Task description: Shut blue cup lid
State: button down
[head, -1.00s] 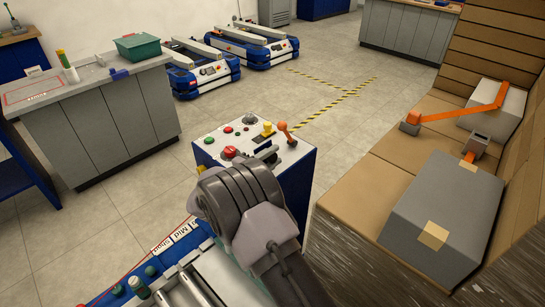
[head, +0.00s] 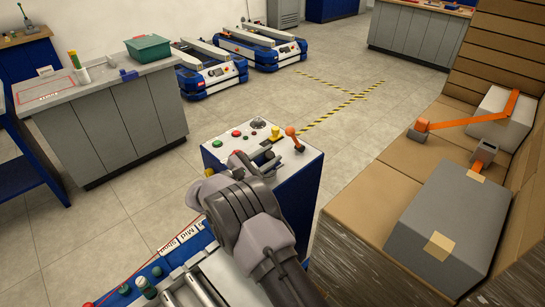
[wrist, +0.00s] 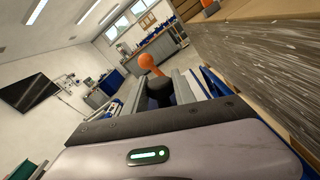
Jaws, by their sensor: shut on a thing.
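I see no cup and no lid that I can make out as the blue cup lid in either view. My gripper (head: 252,160) is over the top of the blue and white control box (head: 305,180). In the wrist view a black, rounded thing (wrist: 160,93) shows between my fingers, and my gripper is shut on it. I cannot tell what it is. An orange-topped lever (head: 292,133) stands just right of my fingers; its orange top shows beyond the black thing in the wrist view (wrist: 148,62).
A grey counter (head: 120,125) with a green bin (head: 148,47) stands at left. Blue and white lift carts (head: 212,70) are behind. Cardboard-coloured pallet surfaces with grey boxes (head: 450,222) fill the right. Tiled floor is clear between them.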

jog(key=shift+w+a+f+n+b, duration=0.15)
jog(key=shift+a+f+n, duration=0.1)
jog(key=shift+n, duration=0.5)
jog(key=shift+w+a+f+n+b, duration=0.1)
jog(key=shift+w+a+f+n, duration=0.1)
jog(key=shift+n, duration=0.5)
jog(key=shift+w+a+f+n+b, duration=0.15)
jog(key=shift+f+n, duration=0.1)
jog(key=shift+n, duration=0.5)
jog(key=shift+f, duration=0.1)
jog(key=c, duration=1)
grip_release()
jog(key=p+v, duration=0.4)
jog(key=v, duration=1.3)
jog(key=shift+s+a, duration=0.15)
